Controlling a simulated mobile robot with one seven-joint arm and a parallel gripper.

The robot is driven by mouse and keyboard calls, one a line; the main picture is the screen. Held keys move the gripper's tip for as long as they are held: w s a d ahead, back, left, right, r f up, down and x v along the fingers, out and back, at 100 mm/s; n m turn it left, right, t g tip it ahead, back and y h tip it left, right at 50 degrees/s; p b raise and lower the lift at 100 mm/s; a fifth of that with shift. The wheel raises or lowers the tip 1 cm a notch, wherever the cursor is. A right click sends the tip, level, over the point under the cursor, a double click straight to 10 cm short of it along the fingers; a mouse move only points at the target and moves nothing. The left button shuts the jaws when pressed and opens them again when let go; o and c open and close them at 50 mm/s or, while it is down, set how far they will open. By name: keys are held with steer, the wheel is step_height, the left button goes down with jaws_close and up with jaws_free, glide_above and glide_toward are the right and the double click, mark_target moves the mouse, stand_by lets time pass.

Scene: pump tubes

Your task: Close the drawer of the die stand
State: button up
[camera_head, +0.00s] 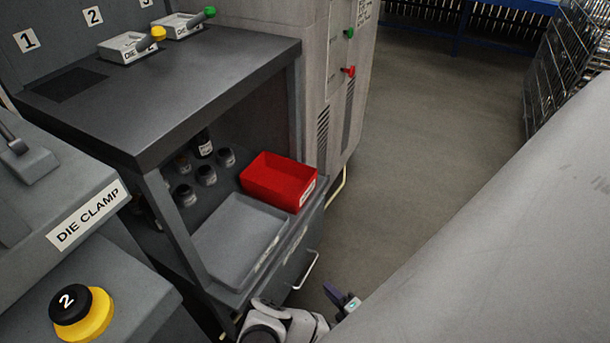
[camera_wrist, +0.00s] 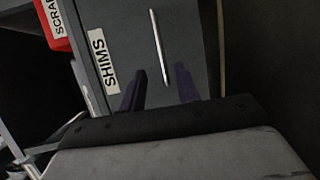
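The die stand (camera_head: 190,75) is a dark grey cabinet at the left of the head view. Below its open shelf is a grey drawer front (camera_head: 285,278) with a pale bar handle (camera_head: 306,270). In the wrist view the handle (camera_wrist: 159,47) stands out ahead of my gripper, on the grey front beside a SHIMS label (camera_wrist: 103,61). How far the drawer stands out is hard to tell. My gripper (camera_wrist: 159,84) has its two dark fingers apart and empty, short of the handle. In the head view my gripper (camera_head: 341,298) is low, right of the drawer front, partly hidden.
A red bin (camera_head: 278,182) and a grey tray (camera_head: 240,235) sit on the stand's shelf, with several dark cylinders behind. A DIE CLAMP unit (camera_head: 85,215) stands at near left. A tall grey cabinet (camera_head: 335,90) stands behind the die stand. Floor (camera_head: 415,130) to the right is clear.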

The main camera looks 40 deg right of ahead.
steer(key=w+b, duration=0.1)
steer(key=w, duration=0.2)
steer(key=w+f+b, duration=0.1)
steer(key=w, duration=0.3)
steer(key=w+f+b, duration=0.1)
steer(key=w, duration=0.3)
steer(key=shift+c, duration=0.4)
steer(key=shift+s, duration=0.1)
jaws_close()
